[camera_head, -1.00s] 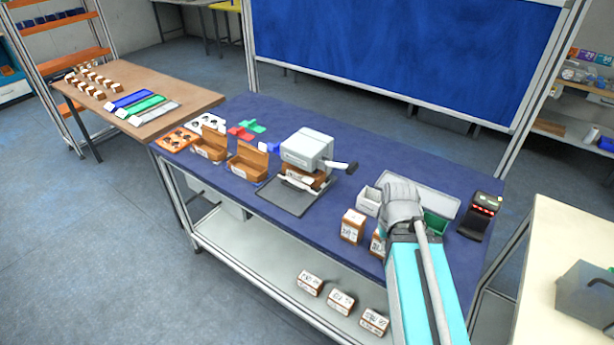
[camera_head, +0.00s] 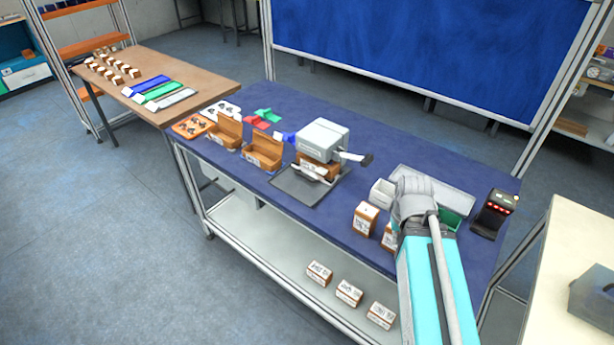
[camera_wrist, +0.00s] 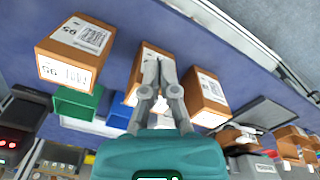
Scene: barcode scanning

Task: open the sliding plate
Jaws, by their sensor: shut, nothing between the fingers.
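In the wrist view a dark flat panel, probably this plate (camera_wrist: 265,112), is at the right. My gripper (camera_wrist: 160,62) is shut and empty, above brown labelled boxes and apart from the plate. In the head view my wrist hides its fingers.
Labelled boxes (camera_head: 366,219) stand on the blue table left of my arm. A pale bin (camera_head: 382,192), a green bin (camera_wrist: 78,103) and a scanner-like black device (camera_head: 494,213) are close by. Open brown boxes (camera_head: 263,153) stand left of the grey device.

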